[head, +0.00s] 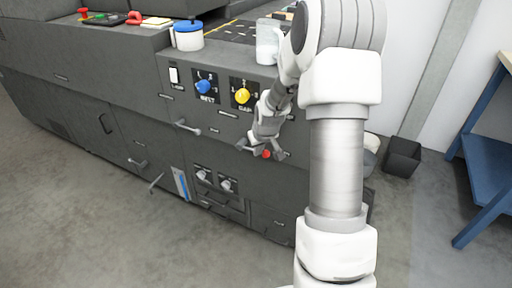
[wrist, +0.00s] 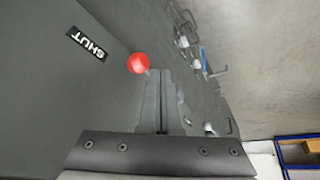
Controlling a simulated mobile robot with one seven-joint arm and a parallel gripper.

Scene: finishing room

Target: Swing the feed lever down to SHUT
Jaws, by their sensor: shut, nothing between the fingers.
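The feed lever's red ball knob (head: 266,154) shows at the front of the dark grey machine, right beside my gripper (head: 263,147). In the wrist view the red knob (wrist: 138,63) is just left of the tips of my gripper (wrist: 160,73). The fingers are together with nothing between them. I cannot tell whether they touch the knob. The lever's arm is mostly hidden behind the fingers. A SHUT label (wrist: 87,43) is on the panel to the left of the knob, apart from it.
A blue BELT dial (head: 205,87) and a yellow GAP dial (head: 243,96) are on the panel left of my arm. A handle (head: 187,127) sticks out below them. Open floor lies in front.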

